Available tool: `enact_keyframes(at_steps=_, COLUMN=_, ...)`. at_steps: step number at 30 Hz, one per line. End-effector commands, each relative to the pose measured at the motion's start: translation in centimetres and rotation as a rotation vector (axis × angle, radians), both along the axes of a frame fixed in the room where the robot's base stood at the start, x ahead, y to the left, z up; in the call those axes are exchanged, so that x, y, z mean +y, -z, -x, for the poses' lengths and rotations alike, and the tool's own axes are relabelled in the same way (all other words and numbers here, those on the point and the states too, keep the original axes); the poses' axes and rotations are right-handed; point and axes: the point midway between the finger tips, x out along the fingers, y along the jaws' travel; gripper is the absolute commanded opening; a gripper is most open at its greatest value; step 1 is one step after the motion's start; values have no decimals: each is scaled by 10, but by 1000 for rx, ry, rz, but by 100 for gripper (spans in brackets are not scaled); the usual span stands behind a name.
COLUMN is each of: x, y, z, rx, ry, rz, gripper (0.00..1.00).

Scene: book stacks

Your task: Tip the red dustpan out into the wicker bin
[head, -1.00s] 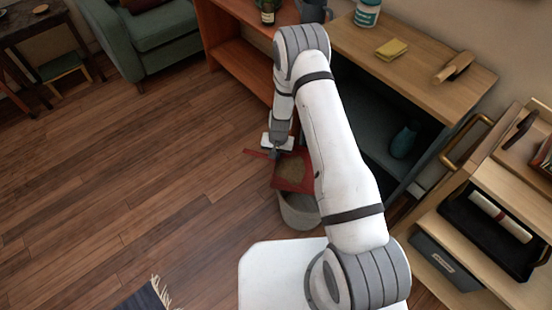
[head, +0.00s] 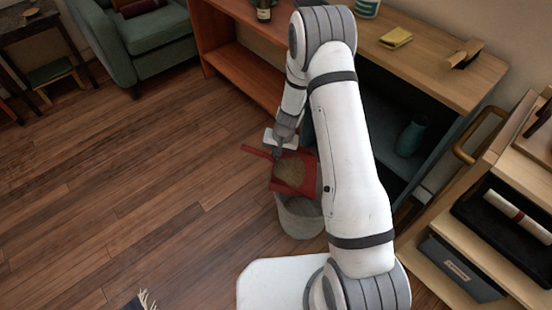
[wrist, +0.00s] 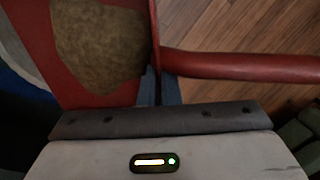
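The red dustpan (head: 309,176) is held over the bin, with a brown patch of debris (head: 289,173) in its pan. The debris also shows in the wrist view (wrist: 100,50), still lying in the pan. The bin (head: 300,222), greyish here, stands on the floor below the pan. The pan hides part of its opening, and its contents cannot be made out.
An orange-brown shelf (head: 240,70) stands behind the bin. A wooden-topped cabinet (head: 440,65) and a trolley (head: 470,240) are on the right. A green armchair (head: 150,40) is at the back left.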

Motion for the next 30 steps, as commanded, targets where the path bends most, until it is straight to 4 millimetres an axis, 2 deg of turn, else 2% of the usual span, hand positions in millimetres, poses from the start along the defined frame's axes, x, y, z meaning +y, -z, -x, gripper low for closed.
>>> enact_keyframes(at_steps=14, x=-7, y=-1, z=1, rx=-21, ry=2, rz=-85, gripper=0)
enact_keyframes(at_steps=30, x=-24, y=-6, z=4, rx=-49, ry=5, rz=-222, gripper=0)
